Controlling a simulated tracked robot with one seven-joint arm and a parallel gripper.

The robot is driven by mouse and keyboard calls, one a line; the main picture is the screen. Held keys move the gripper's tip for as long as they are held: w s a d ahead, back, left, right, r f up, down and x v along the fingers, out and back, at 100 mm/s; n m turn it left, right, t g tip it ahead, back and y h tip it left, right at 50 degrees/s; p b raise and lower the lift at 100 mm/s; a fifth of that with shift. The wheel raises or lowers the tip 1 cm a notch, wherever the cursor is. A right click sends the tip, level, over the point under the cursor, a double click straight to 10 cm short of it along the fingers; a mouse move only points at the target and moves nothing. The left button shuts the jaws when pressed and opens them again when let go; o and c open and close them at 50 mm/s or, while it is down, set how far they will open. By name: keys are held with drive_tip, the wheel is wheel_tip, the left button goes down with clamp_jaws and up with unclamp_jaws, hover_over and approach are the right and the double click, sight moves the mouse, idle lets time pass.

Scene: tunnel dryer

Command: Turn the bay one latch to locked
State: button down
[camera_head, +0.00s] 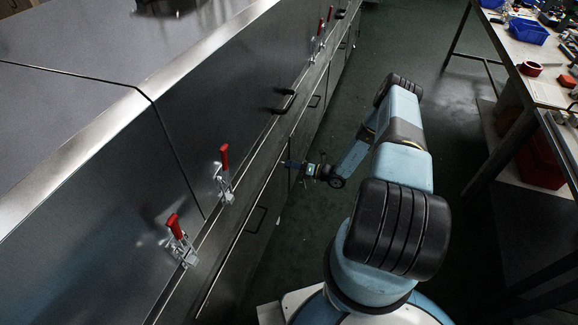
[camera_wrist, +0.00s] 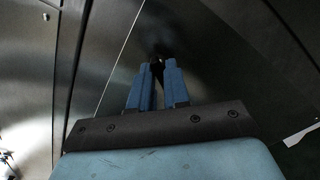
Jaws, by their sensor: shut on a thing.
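My gripper (camera_head: 286,163) reaches left from my arm to the lower front of the metal dryer. It meets the dryer beside a vertical seam between lower doors. In the wrist view, its two blue fingers (camera_wrist: 157,68) are closed on a small dark part (camera_wrist: 157,60) against the dark metal panel. This part looks like the latch, but the fingers hide most of it. I cannot tell its turn angle or whether it is locked.
Red-handled clamps (camera_head: 224,160) (camera_head: 176,228) stand along the dryer's (camera_head: 115,215) upper panels. A black handle (camera_head: 285,102) projects further along. A cluttered workbench (camera_head: 545,60) stands at the right. The dark green floor (camera_head: 330,75) between is mostly clear.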

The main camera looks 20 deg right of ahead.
drive_tip(key=c, duration=1.2)
unclamp_jaws()
drive_tip(key=shift+w+d, duration=0.2)
drive_tip(key=shift+d, duration=0.1)
drive_tip(key=shift+a, duration=0.1)
drive_tip(key=shift+s, duration=0.1)
drive_tip(key=v, duration=1.3)
drive_tip(key=shift+s+d+f, duration=0.1)
drive_tip(key=shift+s+d, duration=0.1)
drive_tip(key=shift+d, duration=0.15)
